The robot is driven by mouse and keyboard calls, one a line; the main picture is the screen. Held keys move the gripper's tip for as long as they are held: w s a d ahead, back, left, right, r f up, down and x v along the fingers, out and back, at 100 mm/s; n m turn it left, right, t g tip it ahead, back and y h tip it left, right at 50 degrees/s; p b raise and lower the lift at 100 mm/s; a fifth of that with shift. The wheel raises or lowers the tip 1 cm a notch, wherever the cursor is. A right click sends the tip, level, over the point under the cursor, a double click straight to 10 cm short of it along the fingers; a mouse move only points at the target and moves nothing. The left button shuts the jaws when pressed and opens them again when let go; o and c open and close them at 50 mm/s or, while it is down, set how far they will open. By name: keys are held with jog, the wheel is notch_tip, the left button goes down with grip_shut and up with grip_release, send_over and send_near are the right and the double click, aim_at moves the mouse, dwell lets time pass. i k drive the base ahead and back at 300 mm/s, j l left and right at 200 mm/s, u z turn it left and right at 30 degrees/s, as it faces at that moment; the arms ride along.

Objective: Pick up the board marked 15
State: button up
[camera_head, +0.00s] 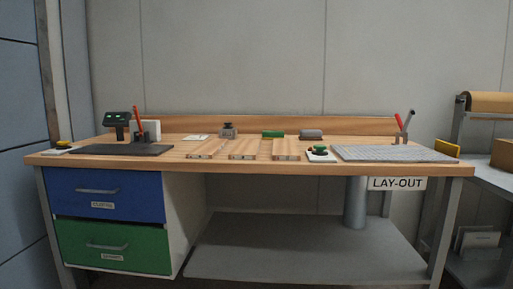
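Several light wooden boards lie flat near the front middle of the workbench top: a left board (208,148), a middle board (244,149) and a right board (286,149). They are side by side with narrow gaps. Small marks show on their front edges, but they are too small to read, so I cannot tell which board is marked 15. My gripper is not in view.
The wooden workbench (180,166) carries a dark mat (125,150) at left and a grey grid plate (393,153) at right. A green-knobbed device (319,153) stands right of the boards. Blue (130,193) and green (115,245) drawers are shut below. A side shelf (487,166) stands right.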

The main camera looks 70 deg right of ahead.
aim_at(208, 149)
jog(key=z, duration=1.85)
